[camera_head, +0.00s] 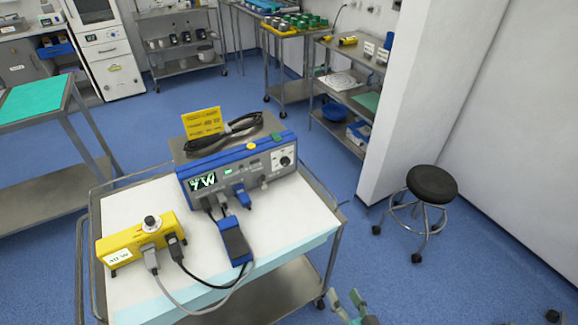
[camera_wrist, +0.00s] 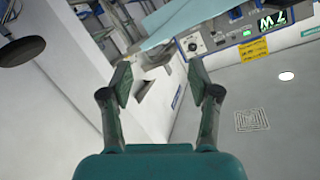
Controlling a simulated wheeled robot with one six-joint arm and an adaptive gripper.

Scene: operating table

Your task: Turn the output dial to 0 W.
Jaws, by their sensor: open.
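The blue power unit (camera_head: 232,165) stands on the cart, its display (camera_head: 203,182) seeming to read 7 W. The output dial (camera_head: 285,161), black on a white panel, is at the right end of its front. In the wrist view, which is upside down, the dial (camera_wrist: 193,45) shows small near the top, beyond the fingers. A yellow box (camera_head: 140,240) with a knob (camera_head: 152,223) on top stands at the cart's front left. My gripper (camera_head: 347,297) is low in the head view, right of the cart and apart from the dial. Its fingers (camera_wrist: 160,84) are spread and empty.
Cables and a blue pedal-like block (camera_head: 235,241) lie in front of the unit. The cart (camera_head: 341,214) has metal rails. A black stool (camera_head: 432,185) and a wall corner stand to the right.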

